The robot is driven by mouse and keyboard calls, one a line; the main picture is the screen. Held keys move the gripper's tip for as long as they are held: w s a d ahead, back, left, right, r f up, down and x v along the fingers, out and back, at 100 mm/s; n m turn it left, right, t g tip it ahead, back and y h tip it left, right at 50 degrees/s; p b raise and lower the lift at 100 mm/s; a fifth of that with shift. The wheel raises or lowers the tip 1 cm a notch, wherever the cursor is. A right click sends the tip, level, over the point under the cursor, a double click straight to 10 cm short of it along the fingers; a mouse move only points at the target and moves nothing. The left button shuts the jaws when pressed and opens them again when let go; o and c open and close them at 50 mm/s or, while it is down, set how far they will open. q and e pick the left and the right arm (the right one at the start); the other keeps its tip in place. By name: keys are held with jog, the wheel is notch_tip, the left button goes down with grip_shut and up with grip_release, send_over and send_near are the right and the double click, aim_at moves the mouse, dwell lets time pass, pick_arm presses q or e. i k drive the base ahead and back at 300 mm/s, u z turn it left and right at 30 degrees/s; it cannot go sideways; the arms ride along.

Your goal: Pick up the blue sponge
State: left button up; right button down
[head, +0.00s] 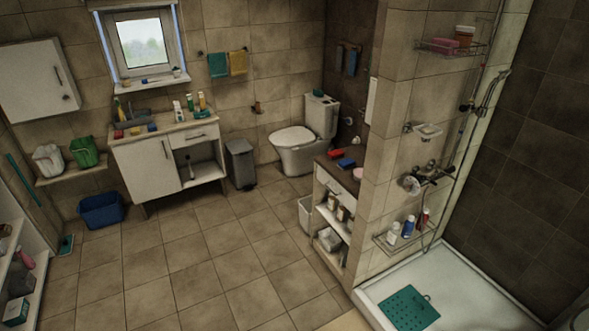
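A small blue block that looks like a sponge (152,127) lies on the counter of the white sink cabinet (146,168), below the window. A yellow block (135,131) and a red block (118,134) lie to its left. Another small blue item (346,163) lies on the dark-topped shelf unit by the shower wall, between a red item (335,154) and a pink one (359,173). I cannot tell for sure which of the two blue items is the sponge. Neither of my grippers is in view.
The tiled floor (217,239) in the middle is clear. A blue tub (101,210) and a grey bin (240,164) stand near the back wall. A toilet (297,146) is at the back right. A shower tray (400,275) with a teal mat (408,309) is at the right.

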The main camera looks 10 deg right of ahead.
aim_at(347, 163)
jog(key=u, duration=0.55)
jog(key=i, duration=1.9)
jog(key=z, duration=1.3)
jog(key=i, duration=0.8)
jog(key=z, duration=1.15)
jog(key=i, duration=0.2)
jog(key=z, duration=0.2)
